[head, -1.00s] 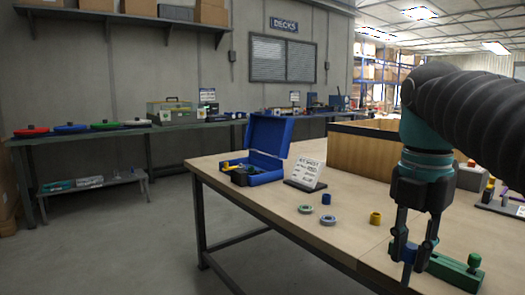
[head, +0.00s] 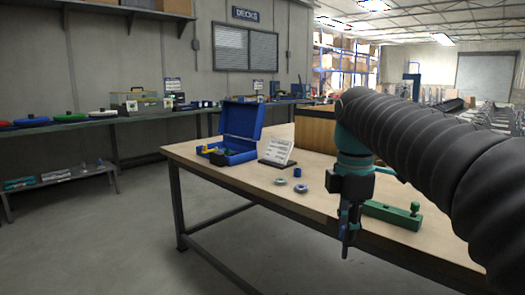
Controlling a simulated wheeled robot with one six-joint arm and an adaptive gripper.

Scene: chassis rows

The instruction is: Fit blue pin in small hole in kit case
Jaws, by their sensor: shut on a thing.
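The blue kit case (head: 241,121) stands open on the far left part of the table, its lid raised. Small yellow and green parts show in its tray; the small hole cannot be made out. My gripper (head: 346,243) points down at the table's front edge, to the right of and nearer than the case, well apart from it. It is shut on the blue pin, which is mostly hidden between the dark fingers now.
The wooden table (head: 235,180) holds a white sign (head: 278,152), a short blue cylinder (head: 297,172), two grey-green rings (head: 301,188) and a green block with a knob (head: 392,214). A brown wooden box (head: 314,128) stands behind. Floor to the left is open.

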